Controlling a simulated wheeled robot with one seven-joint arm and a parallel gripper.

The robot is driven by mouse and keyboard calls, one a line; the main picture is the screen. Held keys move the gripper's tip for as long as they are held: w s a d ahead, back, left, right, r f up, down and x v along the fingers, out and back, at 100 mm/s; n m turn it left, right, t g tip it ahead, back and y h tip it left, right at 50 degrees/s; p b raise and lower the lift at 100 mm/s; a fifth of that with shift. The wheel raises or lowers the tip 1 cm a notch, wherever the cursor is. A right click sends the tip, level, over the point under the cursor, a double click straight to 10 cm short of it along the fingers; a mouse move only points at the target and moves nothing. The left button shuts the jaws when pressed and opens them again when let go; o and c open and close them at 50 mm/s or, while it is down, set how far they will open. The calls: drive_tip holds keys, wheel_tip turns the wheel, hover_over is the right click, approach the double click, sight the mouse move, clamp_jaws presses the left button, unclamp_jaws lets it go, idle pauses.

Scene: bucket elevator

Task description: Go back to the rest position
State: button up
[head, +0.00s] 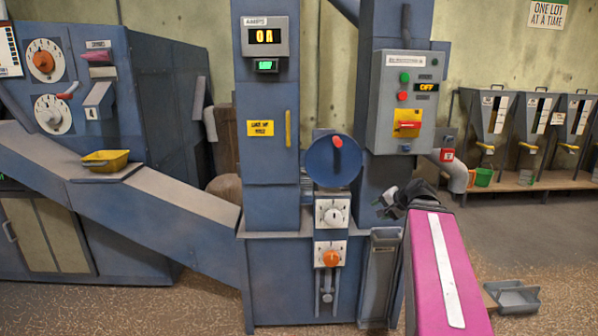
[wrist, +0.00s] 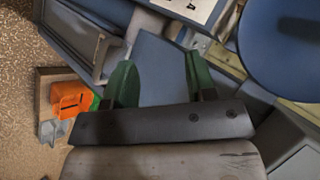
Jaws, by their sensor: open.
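My gripper (head: 392,202) is in front of the lower part of the elevator's right column, small and dark at the end of my pink arm in the head view. In the wrist view its two green fingers (wrist: 160,82) stand apart with nothing between them. Blue machine surfaces lie beyond the fingers. The blue bucket elevator (head: 270,190) stands in the middle, with a round blue wheel (head: 322,162) with a red knob at its front. Part of the machine behind my arm is hidden.
The control box (head: 405,100) reads OFF. A yellow scoop (head: 105,160) sits on the sloping chute at left. A grey tray (head: 512,297) lies on the floor at right.

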drive_tip(key=s+a+f+n+g+h, duration=0.2)
drive_tip(key=s+a+f, duration=0.1)
drive_tip(key=f, duration=0.5)
drive_tip(key=s+a+f+n+g+h, duration=0.2)
drive_tip(key=s+f, duration=0.3)
drive_tip(key=f, duration=0.4)
drive_tip(key=s+a+f+n+g+h, duration=0.1)
drive_tip(key=s+a+f+n+g, duration=0.2)
drive_tip(key=f, duration=0.6)
drive_tip(key=shift+s+a+f+n+g+h, duration=0.25)
drive_tip(key=shift+s+a+n+g+h, duration=0.25)
drive_tip(key=shift+a, duration=0.4)
